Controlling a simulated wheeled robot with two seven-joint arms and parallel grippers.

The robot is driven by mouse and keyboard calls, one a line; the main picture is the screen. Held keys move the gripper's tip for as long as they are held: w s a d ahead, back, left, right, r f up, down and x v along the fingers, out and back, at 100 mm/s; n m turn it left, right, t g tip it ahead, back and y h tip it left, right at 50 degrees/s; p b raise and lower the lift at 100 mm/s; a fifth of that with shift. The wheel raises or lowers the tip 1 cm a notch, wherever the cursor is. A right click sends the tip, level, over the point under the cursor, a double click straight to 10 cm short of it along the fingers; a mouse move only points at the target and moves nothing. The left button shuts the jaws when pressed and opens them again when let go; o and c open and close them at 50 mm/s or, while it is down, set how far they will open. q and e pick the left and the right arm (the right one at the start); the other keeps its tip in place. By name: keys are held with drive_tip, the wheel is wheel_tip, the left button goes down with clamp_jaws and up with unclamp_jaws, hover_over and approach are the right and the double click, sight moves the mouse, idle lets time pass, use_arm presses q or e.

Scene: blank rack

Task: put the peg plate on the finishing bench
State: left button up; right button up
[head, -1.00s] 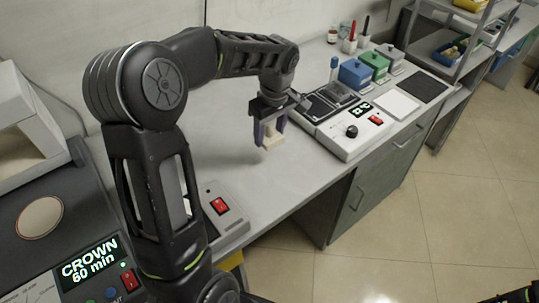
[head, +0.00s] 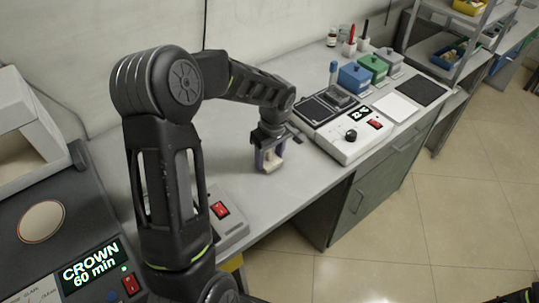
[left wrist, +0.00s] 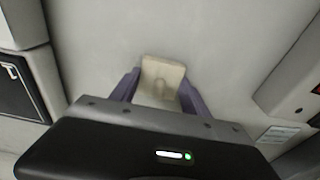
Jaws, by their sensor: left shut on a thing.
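My left gripper (head: 269,161) is shut on a small cream block-like piece, which looks like the peg plate (head: 272,164). It holds the piece over the light grey bench top (head: 240,150); whether the piece touches the surface I cannot tell. My right gripper does not show clearly; only dark bits of my body appear at the lower right edge.
A white device with a dial and red switch (head: 345,138) stands right of the gripper. Blue, green and grey boxes (head: 373,68) stand behind it. A unit reading CROWN 60 min (head: 92,268) is at lower left.

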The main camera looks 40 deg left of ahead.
sight(273, 163)
use_arm(q)
drive_tip(key=shift+f, duration=0.15)
drive_tip(key=o, duration=1.4)
drive_tip(key=r, duration=0.4)
drive_tip(key=d+r, duration=0.1)
drive_tip(key=r, duration=0.7)
drive_tip(key=shift+s+d+r+b, duration=0.15)
drive_tip(key=shift+s+d+b, duration=0.05)
drive_tip(key=shift+b, duration=0.2)
